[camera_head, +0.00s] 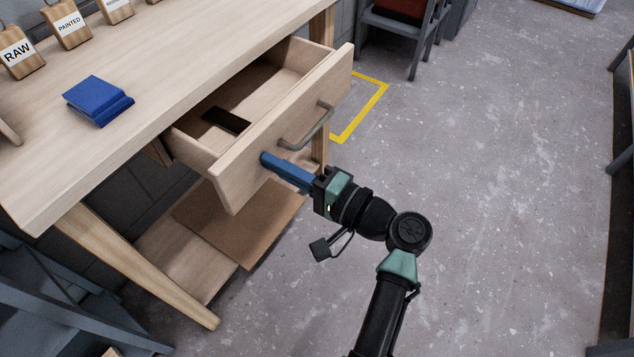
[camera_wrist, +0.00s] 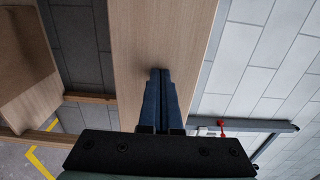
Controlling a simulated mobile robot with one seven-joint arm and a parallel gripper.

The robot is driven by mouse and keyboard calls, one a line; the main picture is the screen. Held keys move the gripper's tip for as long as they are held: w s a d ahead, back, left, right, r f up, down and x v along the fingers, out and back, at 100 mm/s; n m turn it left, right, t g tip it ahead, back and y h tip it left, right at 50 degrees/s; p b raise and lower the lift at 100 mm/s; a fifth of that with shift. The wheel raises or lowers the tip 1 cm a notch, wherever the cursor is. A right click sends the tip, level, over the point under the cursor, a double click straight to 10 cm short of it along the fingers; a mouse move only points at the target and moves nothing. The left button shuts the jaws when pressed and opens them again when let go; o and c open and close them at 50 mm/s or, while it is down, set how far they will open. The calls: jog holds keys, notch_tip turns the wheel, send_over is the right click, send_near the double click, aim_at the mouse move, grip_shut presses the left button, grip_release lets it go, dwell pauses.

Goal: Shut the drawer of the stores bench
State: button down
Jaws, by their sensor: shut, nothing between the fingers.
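The stores bench (camera_head: 190,45) is a pale wooden table on the left of the head view. Its drawer (camera_head: 238,168) stands well open, with a dark flat item (camera_head: 227,121) inside. A grey bar handle (camera_head: 308,131) is on the drawer front. My gripper (camera_head: 264,158) is shut and empty, its blue fingertips at the drawer front, left of the handle. In the wrist view the shut fingers (camera_wrist: 160,72) point at the wooden drawer front (camera_wrist: 165,35). I cannot tell for sure whether they touch it.
A lower shelf (camera_head: 190,255) is under the drawer. A grey chair (camera_head: 400,30) stands behind. Grey floor with a yellow marking (camera_head: 362,112) is clear to the right.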

aim_at(212, 143)
jog(key=b+x, duration=0.3)
jog(key=x, duration=1.2)
jog(key=shift+w+a, duration=0.1)
jog(key=shift+a, duration=0.05)
jog(key=shift+w+a, duration=0.1)
jog(key=shift+a, duration=0.05)
jog(key=shift+a+r, duration=0.15)
jog(key=shift+r, duration=0.1)
